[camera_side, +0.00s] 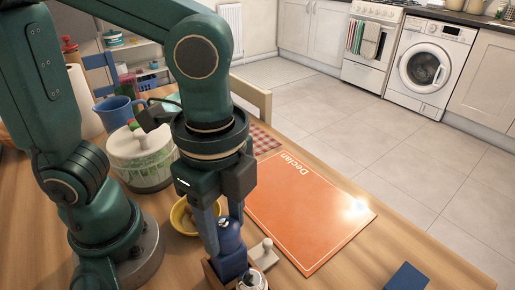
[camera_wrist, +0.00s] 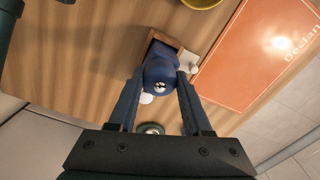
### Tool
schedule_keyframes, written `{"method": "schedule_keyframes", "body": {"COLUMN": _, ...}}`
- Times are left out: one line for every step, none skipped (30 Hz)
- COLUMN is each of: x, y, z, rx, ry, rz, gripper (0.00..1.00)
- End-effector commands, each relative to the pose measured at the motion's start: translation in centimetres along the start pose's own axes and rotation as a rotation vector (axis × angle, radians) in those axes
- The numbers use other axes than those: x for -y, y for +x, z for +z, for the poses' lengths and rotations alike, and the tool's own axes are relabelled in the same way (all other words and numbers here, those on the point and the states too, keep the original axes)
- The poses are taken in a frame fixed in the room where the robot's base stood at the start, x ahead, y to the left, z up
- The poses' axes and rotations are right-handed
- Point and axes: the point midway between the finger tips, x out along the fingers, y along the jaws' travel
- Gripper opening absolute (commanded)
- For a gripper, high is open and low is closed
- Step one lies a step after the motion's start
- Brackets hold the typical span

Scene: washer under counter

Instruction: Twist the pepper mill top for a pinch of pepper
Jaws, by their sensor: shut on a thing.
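The pepper mill (camera_side: 231,262) is dark blue and stands upright in or against a small wooden holder (camera_side: 211,276). In the wrist view the mill (camera_wrist: 160,70) shows from above with a small silver knob on its top. My gripper (camera_side: 226,232) points down at the mill. In the wrist view my gripper (camera_wrist: 160,82) has one finger on each side of the mill's rounded top, shut on it. The mill's lower part is mostly hidden by the top and the holder.
An orange mat (camera_side: 305,215) marked "Declan" lies right of the mill. A pale knobbed object (camera_side: 262,253) and a silver-topped item (camera_side: 252,281) stand close by. A yellow bowl (camera_side: 181,216), salad spinner (camera_side: 141,170) and blue jug (camera_side: 115,112) are behind. A dark blue block (camera_side: 407,278) lies at front right.

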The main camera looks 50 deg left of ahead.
Motion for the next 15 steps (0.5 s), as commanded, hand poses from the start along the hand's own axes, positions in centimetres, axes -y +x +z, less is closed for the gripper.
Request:
{"method": "schedule_keyframes", "body": {"x": 0.02, "y": -0.01, "z": -0.06, "rx": -0.003, "ry": 0.012, "rz": -0.001, "gripper": 0.00}}
{"method": "schedule_keyframes", "body": {"x": 0.02, "y": -0.01, "z": -0.06, "rx": -0.003, "ry": 0.018, "rz": -0.001, "gripper": 0.00}}
{"method": "schedule_keyframes", "body": {"x": 0.02, "y": -0.01, "z": -0.06, "rx": -0.003, "ry": 0.027, "rz": -0.001, "gripper": 0.00}}
{"method": "schedule_keyframes", "body": {"x": 0.02, "y": -0.01, "z": -0.07, "rx": -0.003, "ry": 0.033, "rz": -0.001, "gripper": 0.00}}
{"method": "schedule_keyframes", "body": {"x": 0.02, "y": -0.01, "z": -0.07, "rx": -0.003, "ry": 0.040, "rz": -0.001, "gripper": 0.00}}
{"method": "schedule_keyframes", "body": {"x": 0.02, "y": -0.01, "z": -0.07, "rx": -0.003, "ry": 0.049, "rz": -0.001, "gripper": 0.00}}
{"method": "schedule_keyframes", "body": {"x": 0.02, "y": -0.01, "z": -0.07, "rx": -0.003, "ry": 0.055, "rz": -0.001, "gripper": 0.00}}
{"method": "schedule_keyframes", "body": {"x": 0.02, "y": -0.01, "z": -0.07, "rx": -0.003, "ry": 0.061, "rz": -0.001, "gripper": 0.00}}
{"method": "schedule_keyframes", "body": {"x": 0.02, "y": -0.01, "z": -0.07, "rx": -0.003, "ry": 0.069, "rz": -0.001, "gripper": 0.00}}
{"method": "schedule_keyframes", "body": {"x": 0.02, "y": -0.01, "z": -0.07, "rx": -0.003, "ry": 0.076, "rz": -0.001, "gripper": 0.00}}
{"method": "schedule_keyframes", "body": {"x": 0.02, "y": -0.01, "z": -0.07, "rx": -0.003, "ry": 0.082, "rz": -0.001, "gripper": 0.00}}
{"method": "schedule_keyframes", "body": {"x": 0.02, "y": -0.01, "z": -0.07, "rx": -0.003, "ry": 0.089, "rz": -0.001, "gripper": 0.00}}
{"method": "schedule_keyframes", "body": {"x": 0.02, "y": -0.01, "z": -0.07, "rx": -0.003, "ry": 0.095, "rz": -0.001, "gripper": 0.00}}
{"method": "schedule_keyframes", "body": {"x": 0.02, "y": -0.01, "z": -0.07, "rx": -0.003, "ry": 0.101, "rz": -0.001, "gripper": 0.00}}
{"method": "schedule_keyframes", "body": {"x": 0.02, "y": -0.01, "z": -0.07, "rx": -0.003, "ry": 0.109, "rz": -0.001, "gripper": 0.00}}
